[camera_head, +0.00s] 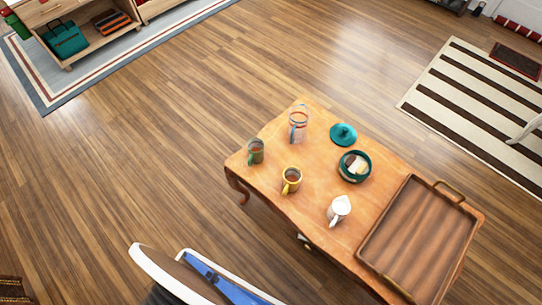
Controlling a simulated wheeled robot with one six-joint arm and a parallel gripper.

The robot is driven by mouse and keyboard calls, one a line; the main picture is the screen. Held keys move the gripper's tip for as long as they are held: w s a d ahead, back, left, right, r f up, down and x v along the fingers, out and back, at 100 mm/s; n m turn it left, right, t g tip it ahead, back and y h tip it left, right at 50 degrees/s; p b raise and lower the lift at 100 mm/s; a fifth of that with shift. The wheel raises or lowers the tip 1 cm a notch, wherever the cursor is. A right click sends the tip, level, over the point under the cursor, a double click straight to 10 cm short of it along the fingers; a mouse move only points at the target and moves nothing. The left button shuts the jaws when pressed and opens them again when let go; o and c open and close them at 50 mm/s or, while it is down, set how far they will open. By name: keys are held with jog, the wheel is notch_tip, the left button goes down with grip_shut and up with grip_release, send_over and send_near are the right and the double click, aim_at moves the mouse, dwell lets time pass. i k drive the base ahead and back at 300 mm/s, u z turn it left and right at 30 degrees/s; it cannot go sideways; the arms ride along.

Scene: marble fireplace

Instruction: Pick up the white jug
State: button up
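The white jug (339,209) stands upright on the wooden table (400,185), close to its near long edge. It is between the yellow mug and the wooden tray. Nothing touches it that I can see. My gripper does not show in the head view. Part of my own body, white with a blue panel, shows at the bottom edge, below and left of the table and apart from the jug.
On the table are a yellow mug (291,180), a green mug (255,151), a clear glass (298,124), a teal lid (343,134), a teal bowl (354,166) and a wooden tray (420,240) with handles. The wooden floor (130,190) left of the table is clear.

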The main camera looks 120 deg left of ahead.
aim_at(340, 206)
jog(key=u, duration=3.25)
